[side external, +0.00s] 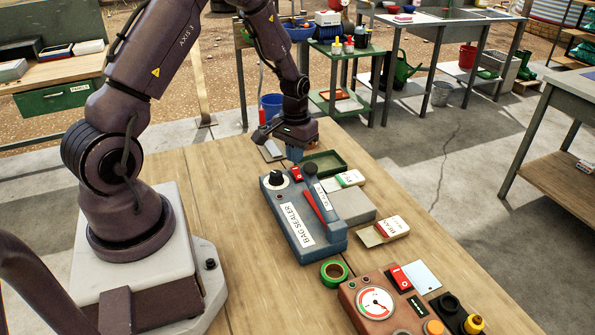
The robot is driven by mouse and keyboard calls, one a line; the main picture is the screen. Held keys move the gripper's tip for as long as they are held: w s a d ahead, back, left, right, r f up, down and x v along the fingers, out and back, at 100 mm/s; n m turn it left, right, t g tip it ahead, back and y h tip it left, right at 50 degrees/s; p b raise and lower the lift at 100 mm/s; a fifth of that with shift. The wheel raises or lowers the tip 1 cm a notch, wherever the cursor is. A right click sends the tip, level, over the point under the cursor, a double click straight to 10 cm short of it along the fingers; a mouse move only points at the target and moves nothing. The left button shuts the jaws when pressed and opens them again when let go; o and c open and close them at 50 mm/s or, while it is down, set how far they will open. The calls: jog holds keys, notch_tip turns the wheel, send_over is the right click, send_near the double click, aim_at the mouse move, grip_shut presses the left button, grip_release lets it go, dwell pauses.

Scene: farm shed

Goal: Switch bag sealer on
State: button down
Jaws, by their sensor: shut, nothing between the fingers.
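The bag sealer (270,208) is a blue box with a white "BAG SEALER" label, on the wooden table in the middle of the side external view. A black knob on a white dial (277,179) is at its far left corner. A small red switch (297,174) is beside the dial at the far edge; its position is too small to tell. A red-handled lever (315,206) lies along its top. My gripper (295,155) points down with its fingers shut and empty, just above or behind the red switch. I cannot tell whether they touch it.
A green tray (324,163) lies behind the sealer. Small packets (385,230) lie to its right. A roll of green tape (335,272) and a brown box with a gauge (375,302) are in front. The wooden table (205,170) is clear left of the sealer.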

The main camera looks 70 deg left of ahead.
aim_at(293, 170)
jog(key=shift+f, duration=1.3)
dwell(0.9)
jog(key=shift+r, duration=3.55)
jog(key=shift+s+d+f, duration=0.1)
jog(key=shift+s+d, duration=0.05)
jog(key=shift+s, duration=0.15)
jog(key=s+d+r+m+t, duration=0.2)
jog(key=s+d+r+m, duration=0.1)
jog(key=s+d+r, duration=0.4)
jog(key=s+d+r+m+t, duration=0.3)
jog(key=s+d+r, duration=0.4)
jog(key=d+r, duration=0.5)
notch_tip(293, 170, up, 4)
jog(key=shift+s+d+r+t, duration=0.1)
jog(key=shift+s+d+t, duration=0.1)
jog(key=shift+s+t, duration=0.1)
